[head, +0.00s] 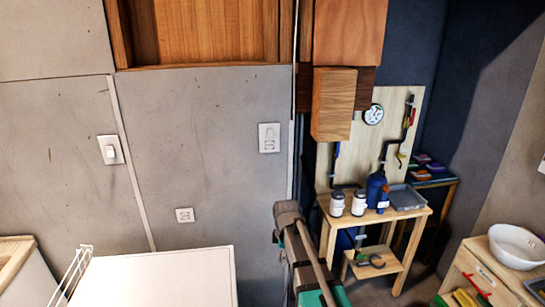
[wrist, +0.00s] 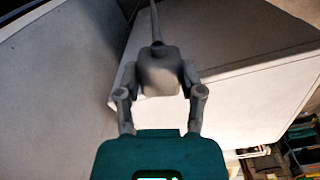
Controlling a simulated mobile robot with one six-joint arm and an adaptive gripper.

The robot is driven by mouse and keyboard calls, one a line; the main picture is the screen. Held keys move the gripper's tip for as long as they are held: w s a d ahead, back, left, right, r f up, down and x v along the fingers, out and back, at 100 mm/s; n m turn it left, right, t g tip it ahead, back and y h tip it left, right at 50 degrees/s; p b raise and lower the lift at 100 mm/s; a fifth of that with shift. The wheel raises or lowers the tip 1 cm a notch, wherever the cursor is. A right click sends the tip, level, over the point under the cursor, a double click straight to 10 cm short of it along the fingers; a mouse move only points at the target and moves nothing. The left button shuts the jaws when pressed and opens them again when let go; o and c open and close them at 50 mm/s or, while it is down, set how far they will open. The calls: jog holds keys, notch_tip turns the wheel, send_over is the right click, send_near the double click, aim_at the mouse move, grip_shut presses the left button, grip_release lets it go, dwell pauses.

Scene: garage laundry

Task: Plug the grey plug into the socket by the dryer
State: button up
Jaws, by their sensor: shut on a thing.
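The grey plug (wrist: 160,78) is between the fingertips of my gripper (wrist: 158,90) in the wrist view. The fingers are shut on its sides, and its cord runs up and away from it. The plug's prongs are not visible. In the head view a small socket (head: 184,215) is low on the grey wall, just above a white appliance (head: 155,277), which may be the dryer. A taller plate with what looks like a socket (head: 269,138) is higher and to the right. The head view shows part of my arm, but the plug cannot be made out there.
A light switch (head: 110,149) is on the wall at left. A white wire rack (head: 68,277) stands beside the appliance. A wooden workbench (head: 375,215) with bottles and tools is at right, with a white bowl (head: 516,246) on a wooden unit. Wooden cabinets (head: 205,33) hang above.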

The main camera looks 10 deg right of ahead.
jog(key=shift+a, duration=0.15)
jog(key=w+r+t+p, duration=0.2)
jog(key=w+t, duration=0.1)
jog(key=w, duration=0.5)
jog(key=n+t+p, duration=0.3)
jog(key=t+p, duration=0.2)
jog(key=t, duration=1)
send_near(270, 145)
jog(key=shift+w, duration=0.2)
jog(key=shift+w+n, duration=0.2)
jog(key=shift+n, duration=0.1)
jog(key=shift+w, duration=2.7)
jog(key=shift+w, duration=0.55)
